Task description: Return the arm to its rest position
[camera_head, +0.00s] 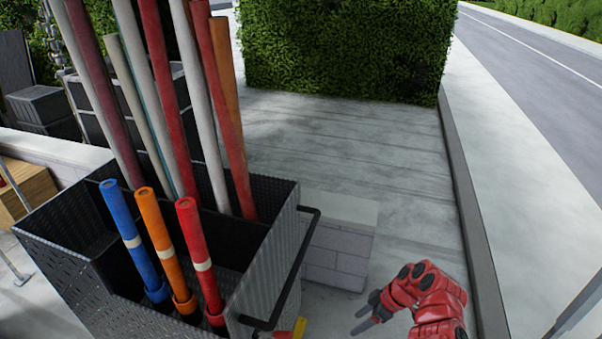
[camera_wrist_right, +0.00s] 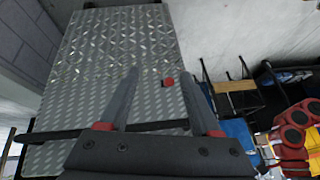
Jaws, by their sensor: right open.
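My right gripper (camera_head: 357,320) is at the lower right of the head view, at the end of my red arm. It is to the right of the dark metal bin and apart from its black handle bar (camera_head: 291,285). In the right wrist view its two fingers (camera_wrist_right: 158,74) stand apart with nothing held between them. My left gripper is not in view.
The bin (camera_head: 70,265) holds blue (camera_head: 120,223), orange (camera_head: 160,240) and red (camera_head: 194,243) tubes, with several long poles (camera_head: 165,90) rising behind. A low block wall (camera_head: 335,255) stands beside it. A hedge (camera_head: 345,45) is at the back. Pavement (camera_head: 400,190) is clear.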

